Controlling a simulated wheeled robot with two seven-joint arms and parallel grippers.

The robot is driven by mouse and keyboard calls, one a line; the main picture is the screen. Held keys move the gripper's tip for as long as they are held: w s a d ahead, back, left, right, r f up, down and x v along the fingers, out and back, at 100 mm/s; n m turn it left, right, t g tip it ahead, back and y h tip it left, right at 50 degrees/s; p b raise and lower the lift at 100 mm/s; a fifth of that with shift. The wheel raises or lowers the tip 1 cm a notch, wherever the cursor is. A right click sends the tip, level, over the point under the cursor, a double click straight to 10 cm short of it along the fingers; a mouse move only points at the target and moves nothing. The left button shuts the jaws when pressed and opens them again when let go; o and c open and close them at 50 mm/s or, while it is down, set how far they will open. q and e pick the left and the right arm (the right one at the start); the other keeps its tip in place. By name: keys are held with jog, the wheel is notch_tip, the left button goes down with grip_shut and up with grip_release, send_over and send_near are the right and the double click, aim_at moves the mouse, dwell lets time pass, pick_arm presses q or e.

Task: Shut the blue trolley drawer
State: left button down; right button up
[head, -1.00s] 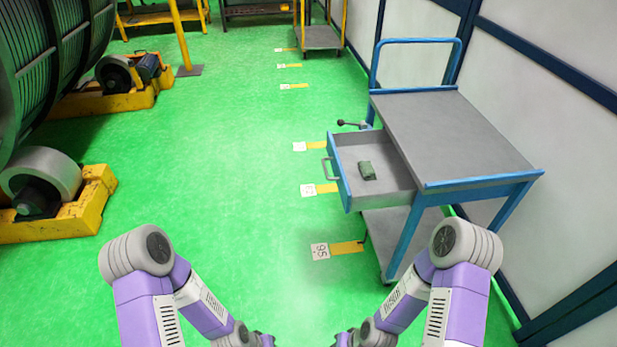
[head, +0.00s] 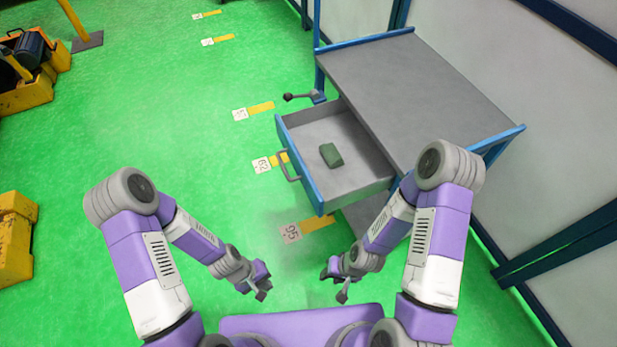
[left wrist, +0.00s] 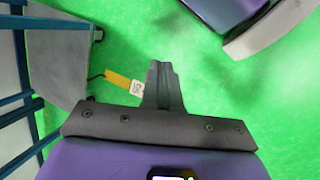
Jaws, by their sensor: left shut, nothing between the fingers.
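The blue trolley (head: 420,80) with a grey top stands at the right of the head view. Its drawer (head: 303,173) is pulled out towards the left, with a handle (head: 287,167) on its blue front. A small dark green block (head: 331,155) lies inside the drawer. My left gripper (head: 260,291) is low in the head view, apart from the drawer, shut and empty. Its closed fingers (left wrist: 163,84) show over green floor in the left wrist view. My right gripper (head: 341,294) is below the drawer in the picture, apart from it; its jaw state is unclear.
A dark lever with a ball end (head: 300,97) sticks out beside the drawer's far side. Yellow floor markers with number cards (head: 290,232) lie along the trolley. Yellow machine stands (head: 14,240) are at the left. Green floor between them is clear.

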pick_arm(q)
jog(key=n+g+h, duration=0.1)
jog(key=n, duration=0.2)
jog(key=n+t+h+b, duration=0.1)
jog(key=n+t+h, duration=0.7)
jog(key=n+h, duration=0.45)
send_near(306, 186)
jog(key=shift+n+y, duration=0.25)
jog(key=shift+n, duration=0.2)
jog(key=b+x, duration=0.1)
jog(key=x, duration=0.1)
jog(key=b+x, duration=0.1)
jog(key=r+b+x, duration=0.1)
jog(key=x, duration=0.1)
jog(key=shift+s+d, duration=0.1)
jog(key=shift+d, duration=0.25)
jog(key=shift+w+d, duration=0.25)
jog(key=shift+d, duration=0.35)
